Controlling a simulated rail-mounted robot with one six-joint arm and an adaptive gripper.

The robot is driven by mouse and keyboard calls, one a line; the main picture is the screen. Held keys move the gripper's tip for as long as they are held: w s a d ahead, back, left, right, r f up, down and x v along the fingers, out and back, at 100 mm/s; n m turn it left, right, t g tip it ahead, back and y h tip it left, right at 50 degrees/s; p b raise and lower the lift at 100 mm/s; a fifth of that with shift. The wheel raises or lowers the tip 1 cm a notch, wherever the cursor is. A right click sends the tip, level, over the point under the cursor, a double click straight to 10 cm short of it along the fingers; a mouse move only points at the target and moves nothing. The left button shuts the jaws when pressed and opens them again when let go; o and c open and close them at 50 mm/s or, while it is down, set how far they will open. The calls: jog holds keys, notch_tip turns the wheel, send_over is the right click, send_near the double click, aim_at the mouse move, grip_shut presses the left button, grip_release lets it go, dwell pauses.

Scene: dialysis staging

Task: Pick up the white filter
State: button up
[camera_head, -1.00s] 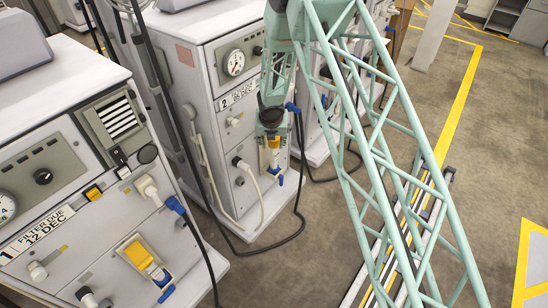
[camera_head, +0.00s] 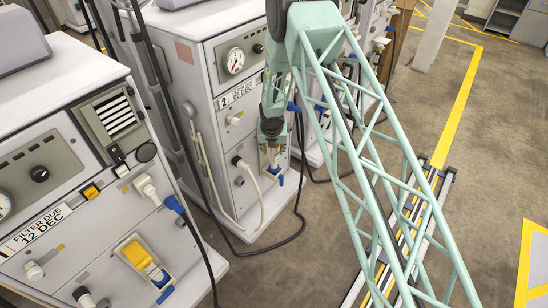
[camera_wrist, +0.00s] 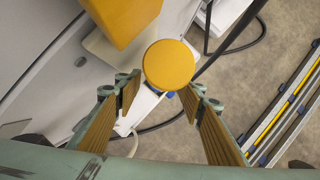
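My gripper (camera_head: 271,158) is open in front of machine 2. In the wrist view its two brown-padded fingers (camera_wrist: 158,92) stand apart. A round yellow cap (camera_wrist: 168,65) shows near the gap between the fingertips, beyond them, with no clear contact. A yellow block (camera_wrist: 122,18) is next to it. The cap hides what is under it, so I cannot tell whether it tops a white filter. Machine 1 has a yellow block (camera_head: 136,253) with a blue-ended fitting (camera_head: 158,275) below it on its front.
Machine 1 (camera_head: 60,155) stands at left and machine 2 (camera_head: 197,100) behind it. Dark hoses (camera_head: 263,243) hang and lie on the floor between them. A rail (camera_head: 430,200) runs at right, with open floor (camera_head: 490,130) beyond.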

aim_at(274, 153)
jog(key=shift+f, duration=0.1)
dwell(0.3)
jog(key=shift+x, duration=2.55)
jog(key=shift+d, duration=0.2)
jog(key=shift+c, duration=0.7)
jog(key=shift+w, duration=0.1)
jog(key=c, duration=0.8)
